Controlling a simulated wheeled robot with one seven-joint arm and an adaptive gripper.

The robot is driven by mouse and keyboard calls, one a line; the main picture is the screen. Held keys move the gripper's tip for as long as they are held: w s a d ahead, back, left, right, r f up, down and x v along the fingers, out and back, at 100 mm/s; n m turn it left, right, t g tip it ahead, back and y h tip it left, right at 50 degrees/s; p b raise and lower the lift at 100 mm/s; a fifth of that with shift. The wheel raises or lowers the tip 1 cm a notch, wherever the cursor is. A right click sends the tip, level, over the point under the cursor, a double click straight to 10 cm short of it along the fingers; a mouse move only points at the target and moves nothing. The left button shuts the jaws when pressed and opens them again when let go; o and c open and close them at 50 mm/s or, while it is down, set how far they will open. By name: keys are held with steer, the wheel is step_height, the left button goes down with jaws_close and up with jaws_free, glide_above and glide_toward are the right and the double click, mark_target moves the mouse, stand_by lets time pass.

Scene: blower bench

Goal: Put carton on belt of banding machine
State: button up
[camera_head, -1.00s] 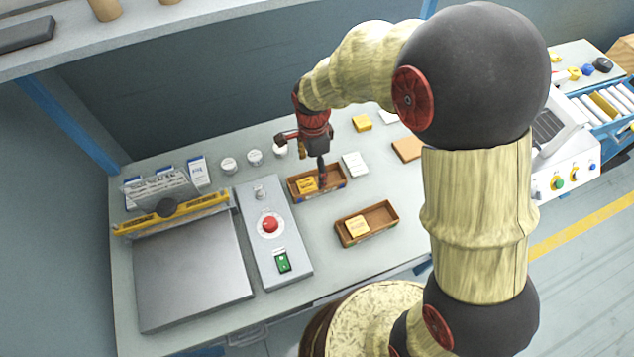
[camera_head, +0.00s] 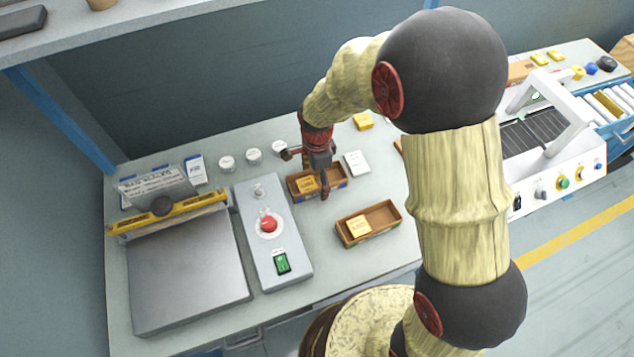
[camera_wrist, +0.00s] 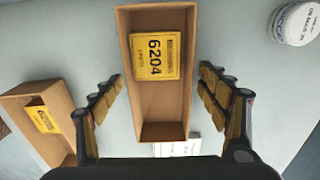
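An open brown carton (camera_head: 333,173) with a yellow pack (camera_head: 307,184) inside stands on the bench near its back. It fills the middle of the wrist view (camera_wrist: 160,110), where its pack (camera_wrist: 155,57) reads 6204. My gripper (camera_head: 308,172) is open above this carton. In the wrist view its fingers (camera_wrist: 160,95) are on either side of the carton, with gaps showing. A second, similar carton (camera_head: 381,216) with a yellow pack stands nearer the front; it also shows at left in the wrist view (camera_wrist: 20,98). The banding machine (camera_head: 560,165) with its dark belt (camera_head: 527,137) is at the right, partly behind my arm.
A control box with a red button (camera_head: 268,224) and a bag sealer (camera_head: 190,270) are left of the cartons. White jars (camera_head: 253,155), a white card (camera_head: 357,162) and a yellow pack (camera_head: 363,121) stand close by. A blue-framed roller section (camera_head: 610,105) adjoins the machine.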

steer(key=shift+c, duration=1.2)
steer(key=c, duration=1.1)
steer(key=shift+r, duration=0.1)
